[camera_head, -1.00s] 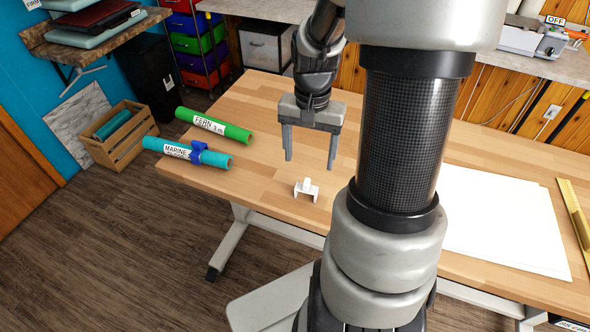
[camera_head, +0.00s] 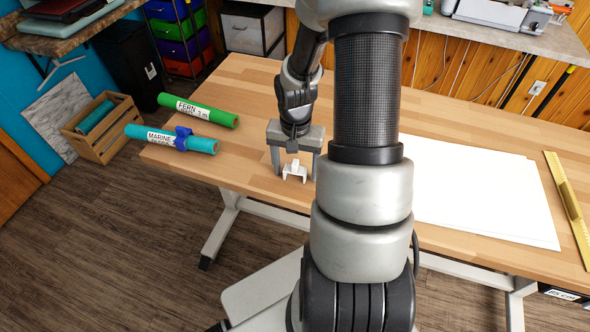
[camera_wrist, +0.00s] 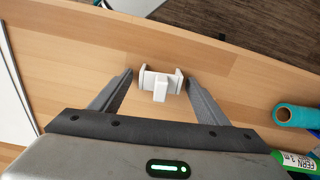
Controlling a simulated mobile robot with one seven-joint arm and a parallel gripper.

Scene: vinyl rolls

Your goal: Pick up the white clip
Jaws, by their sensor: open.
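The white clip (camera_head: 294,172) stands on the wooden table (camera_head: 236,92) near its front edge. In the wrist view the white clip (camera_wrist: 160,82) lies just beyond and between the two fingertips. My gripper (camera_head: 295,172) points down over it, its fingers open on either side of the clip in the head view. The wrist view also shows my gripper (camera_wrist: 160,80) open and empty, with a gap between each finger and the clip. I cannot tell the exact height of the fingertips above the table.
A teal roll (camera_head: 160,138) with a blue clip (camera_head: 183,138) around it and a green roll (camera_head: 200,110) lie at the table's left end. White sheets (camera_head: 480,190) and a yellow ruler (camera_head: 570,205) lie on the right. A wooden crate (camera_head: 103,150) stands on the floor.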

